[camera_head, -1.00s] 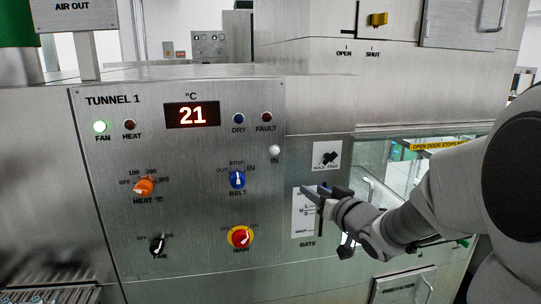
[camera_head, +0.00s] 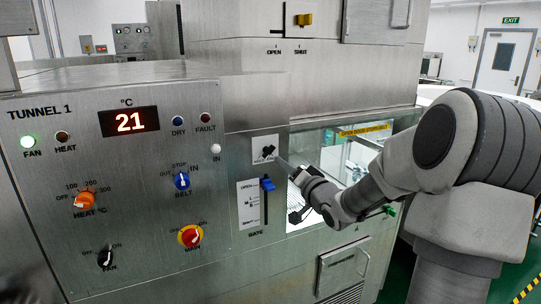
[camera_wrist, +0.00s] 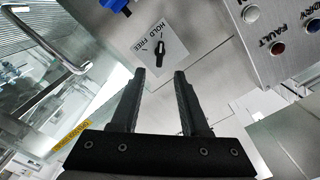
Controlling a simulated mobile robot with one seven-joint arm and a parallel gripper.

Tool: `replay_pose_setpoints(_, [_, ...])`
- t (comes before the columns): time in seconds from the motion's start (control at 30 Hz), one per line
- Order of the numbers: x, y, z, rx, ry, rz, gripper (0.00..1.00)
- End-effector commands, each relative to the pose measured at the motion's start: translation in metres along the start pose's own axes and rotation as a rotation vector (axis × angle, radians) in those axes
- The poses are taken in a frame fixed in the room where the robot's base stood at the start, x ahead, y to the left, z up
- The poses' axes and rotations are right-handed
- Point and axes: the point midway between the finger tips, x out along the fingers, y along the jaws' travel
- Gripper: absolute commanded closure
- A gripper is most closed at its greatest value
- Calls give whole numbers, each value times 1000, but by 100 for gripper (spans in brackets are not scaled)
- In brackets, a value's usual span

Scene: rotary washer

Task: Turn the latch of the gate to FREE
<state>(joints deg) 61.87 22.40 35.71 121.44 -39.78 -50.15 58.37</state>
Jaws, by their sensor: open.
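The gate's latch (camera_head: 266,152) is a small black knob on a white plate on the steel front. In the wrist view the latch (camera_wrist: 160,52) lies just beyond my fingertips, roughly between their lines, beside the words HOLD and FREE. My gripper (camera_head: 284,164) is right of and slightly below the plate in the head view. In the wrist view my gripper (camera_wrist: 160,74) is open, with nothing between its fingers, and appears apart from the latch.
The blue gate slider (camera_head: 268,184) stands just below the latch. The control panel (camera_head: 130,240) with its knobs is to the left. A glazed gate opening (camera_head: 335,150) with a yellow label lies right, behind my arm.

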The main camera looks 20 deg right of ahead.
Motion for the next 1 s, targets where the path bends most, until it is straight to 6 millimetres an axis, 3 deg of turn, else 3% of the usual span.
replay_pose_setpoints(0.3, [64,-1,0,1,-2,-1,55])
replay_pose_setpoints(0.5, [90,-1,0,0,0,-1,55])
replay_pose_setpoints(0.97, [101,0,0,-1,-1,1,55])
replay_pose_setpoints(1.0, [101,0,0,-1,-1,1,60])
